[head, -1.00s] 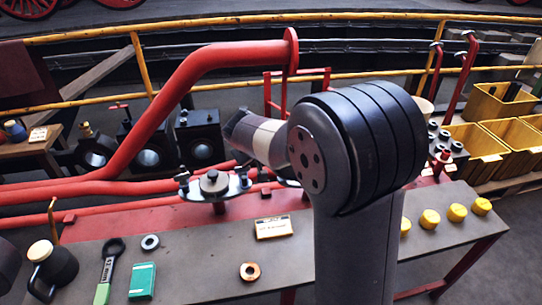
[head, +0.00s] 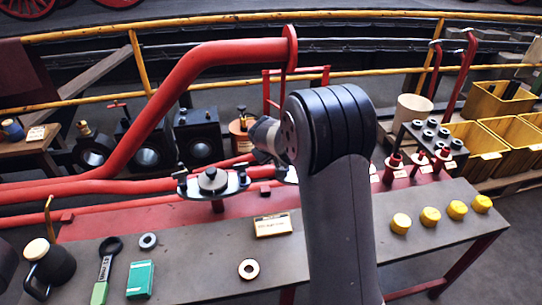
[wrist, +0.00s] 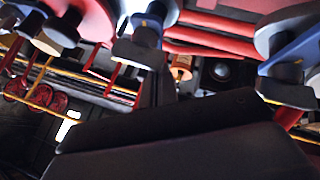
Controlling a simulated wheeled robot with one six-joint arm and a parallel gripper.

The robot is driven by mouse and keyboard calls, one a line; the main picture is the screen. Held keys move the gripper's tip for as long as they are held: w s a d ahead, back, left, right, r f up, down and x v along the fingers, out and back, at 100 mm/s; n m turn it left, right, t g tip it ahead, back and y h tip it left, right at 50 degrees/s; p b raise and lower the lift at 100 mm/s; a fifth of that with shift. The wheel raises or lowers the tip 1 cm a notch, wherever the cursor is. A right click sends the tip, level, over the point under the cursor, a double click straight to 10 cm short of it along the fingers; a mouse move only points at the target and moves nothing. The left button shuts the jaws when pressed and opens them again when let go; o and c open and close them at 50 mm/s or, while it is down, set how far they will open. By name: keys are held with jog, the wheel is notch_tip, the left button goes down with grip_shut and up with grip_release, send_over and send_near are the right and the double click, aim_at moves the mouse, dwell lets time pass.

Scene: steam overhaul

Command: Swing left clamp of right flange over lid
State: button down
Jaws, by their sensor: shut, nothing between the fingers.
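The right flange (head: 288,174) shows in the head view only as a pale edge beside my arm; its lid and left clamp are mostly hidden there. The left flange (head: 212,182) is in plain view, with a grey round lid part and bolts at both sides. In the wrist view my gripper (wrist: 165,128) is a dark, shut shape across the lower part, holding nothing. Above it is a blue part with a grey bolt (wrist: 145,35). Another blue and grey flange part (wrist: 288,75) is at the right. I cannot tell which clamp is which there, or whether my gripper touches one.
A thick red pipe (head: 185,80) rises behind the left flange. Yellow bins (head: 475,145) stand at the right.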

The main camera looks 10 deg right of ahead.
jog(key=shift+w+d+f+m+g+h+b, duration=0.15)
jog(key=shift+m+h+b, duration=0.1)
jog(key=shift+m+b, duration=0.3)
jog(key=shift+w+a+r+m+g+h+b, duration=0.15)
jog(key=shift+m+h+b, duration=0.1)
jog(key=shift+m+b, duration=0.25)
jog(key=m+g, duration=0.1)
jog(key=d+m+h, duration=0.1)
jog(key=m, duration=0.1)
jog(key=m+g+h+b, duration=0.1)
jog(key=m, duration=0.1)
jog(key=shift+w+d+r+g, duration=0.1)
jog(key=shift+w+d+g, duration=0.15)
jog(key=shift+w+g, duration=0.1)
jog(key=m+g+p, duration=0.1)
jog(key=m, duration=0.1)
jog(key=d+m+g+h+p, duration=0.1)
jog(key=m+p, duration=0.1)
jog(key=m, duration=0.1)
jog(key=shift+d+r+g, duration=0.1)
jog(key=shift+d+g, duration=0.05)
jog(key=shift+g, duration=0.2)
jog(key=m+g+p, duration=0.1)
jog(key=d+m+g+p, duration=0.1)
jog(key=m, duration=0.1)
jog(key=shift+s+d+m+p, duration=0.15)
jog(key=shift+s+m+p, duration=0.1)
jog(key=shift+p, duration=0.15)
jog(key=shift+d+f, duration=0.2)
